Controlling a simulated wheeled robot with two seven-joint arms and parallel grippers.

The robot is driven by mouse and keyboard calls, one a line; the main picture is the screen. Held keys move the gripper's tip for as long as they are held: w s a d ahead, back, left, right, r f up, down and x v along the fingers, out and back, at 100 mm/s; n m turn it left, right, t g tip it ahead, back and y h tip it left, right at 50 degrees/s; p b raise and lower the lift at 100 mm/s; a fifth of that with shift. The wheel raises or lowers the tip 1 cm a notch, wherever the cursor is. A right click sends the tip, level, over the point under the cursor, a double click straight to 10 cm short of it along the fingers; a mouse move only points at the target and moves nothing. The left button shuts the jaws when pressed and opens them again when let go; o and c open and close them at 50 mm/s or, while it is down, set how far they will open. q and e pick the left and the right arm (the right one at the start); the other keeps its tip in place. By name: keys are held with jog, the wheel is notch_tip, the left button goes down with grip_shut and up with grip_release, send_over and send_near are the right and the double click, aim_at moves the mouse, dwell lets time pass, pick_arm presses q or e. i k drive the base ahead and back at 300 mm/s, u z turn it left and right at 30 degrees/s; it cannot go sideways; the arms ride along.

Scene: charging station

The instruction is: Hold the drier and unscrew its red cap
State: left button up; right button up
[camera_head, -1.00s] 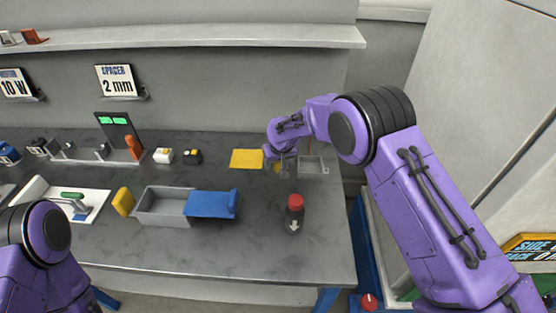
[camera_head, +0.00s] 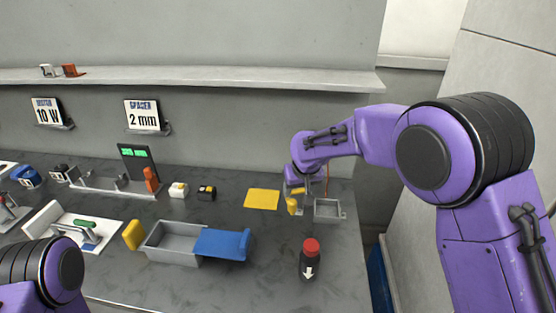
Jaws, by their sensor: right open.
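The drier (camera_head: 309,265) is a small dark bottle with a white arrow on its front. It stands upright on the grey table towards the right, and its red cap (camera_head: 311,245) sits on top. My right gripper (camera_head: 302,188) is behind the drier, apart from it, near the table's back right. It is small in the view and partly hidden by its own wrist; it is open. My left arm shows only at the bottom left corner, and its gripper is out of view.
A grey tray (camera_head: 329,219) and a small yellow object (camera_head: 291,206) lie close to my right gripper. A yellow sheet (camera_head: 262,199) lies left of them. A grey bin (camera_head: 168,245) with a blue part (camera_head: 222,244) stands left of the drier. The table around the drier is clear.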

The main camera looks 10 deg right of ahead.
aim_at(308, 266)
jog(key=k, duration=1)
